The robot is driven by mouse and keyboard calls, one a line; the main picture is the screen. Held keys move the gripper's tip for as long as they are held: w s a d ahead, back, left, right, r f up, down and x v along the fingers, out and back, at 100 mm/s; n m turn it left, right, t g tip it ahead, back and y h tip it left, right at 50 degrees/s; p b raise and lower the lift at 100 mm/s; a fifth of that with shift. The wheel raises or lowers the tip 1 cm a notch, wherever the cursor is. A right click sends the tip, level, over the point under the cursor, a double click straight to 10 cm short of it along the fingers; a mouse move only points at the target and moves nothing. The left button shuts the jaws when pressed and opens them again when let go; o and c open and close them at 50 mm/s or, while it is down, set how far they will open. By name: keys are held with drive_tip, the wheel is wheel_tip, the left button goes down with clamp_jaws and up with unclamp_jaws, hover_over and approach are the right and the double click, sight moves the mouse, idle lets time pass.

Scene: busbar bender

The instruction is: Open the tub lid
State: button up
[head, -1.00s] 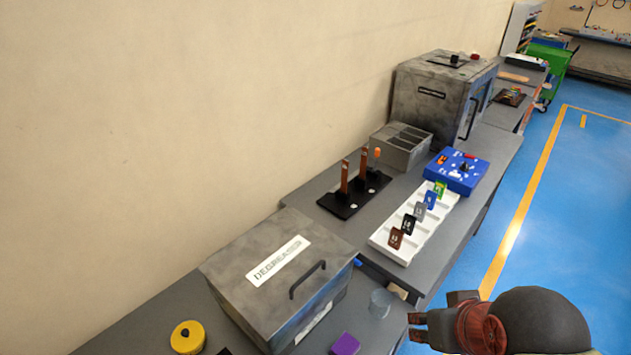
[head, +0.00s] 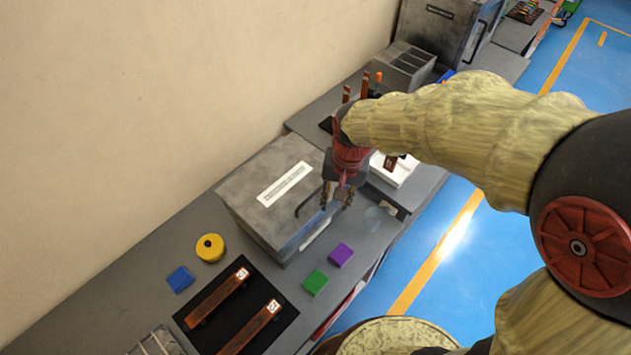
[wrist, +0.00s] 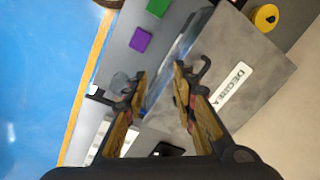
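The tub is a grey metal box (head: 262,222) with a flat lid (head: 255,178) that is shut. A white label reading "DEGREASER" lies on the lid, and it also shows in the wrist view (wrist: 236,84). A dark bar handle (head: 305,203) stands near the lid's front edge. My gripper (head: 338,198) is open, fingers pointing down, close to the handle on its right side. In the wrist view the open fingers (wrist: 160,88) straddle the tub's front edge. I see nothing held between them. Whether a finger touches the handle I cannot tell.
A yellow round container (head: 210,248), a blue block (head: 180,279), a green block (head: 316,282) and a purple block (head: 341,255) lie around the tub. A black mat (head: 240,318) holds two copper bars. A clear cup (wrist: 119,83) stands near my gripper. The wall is behind.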

sight(315, 193)
drive_tip(key=w+a+m+t, duration=0.1)
drive_tip(key=w+a+m, duration=0.3)
drive_tip(key=w+m, duration=0.25)
drive_tip(key=shift+y, duration=0.3)
drive_tip(key=shift+w+a+f, duration=0.2)
drive_tip(key=shift+w+f, duration=0.1)
drive_tip(key=shift+f, duration=1.05)
drive_tip(key=shift+w+a+f, duration=0.15)
drive_tip(key=shift+w+f, duration=0.1)
drive_tip(key=shift+f, duration=1.1)
drive_tip(key=shift+w+a+f, duration=0.2)
drive_tip(key=shift+w+f, duration=0.1)
drive_tip(key=shift+f, duration=1.05)
drive_tip(key=shift+c, duration=1.4)
drive_tip(key=c, duration=0.4)
clamp_jaws()
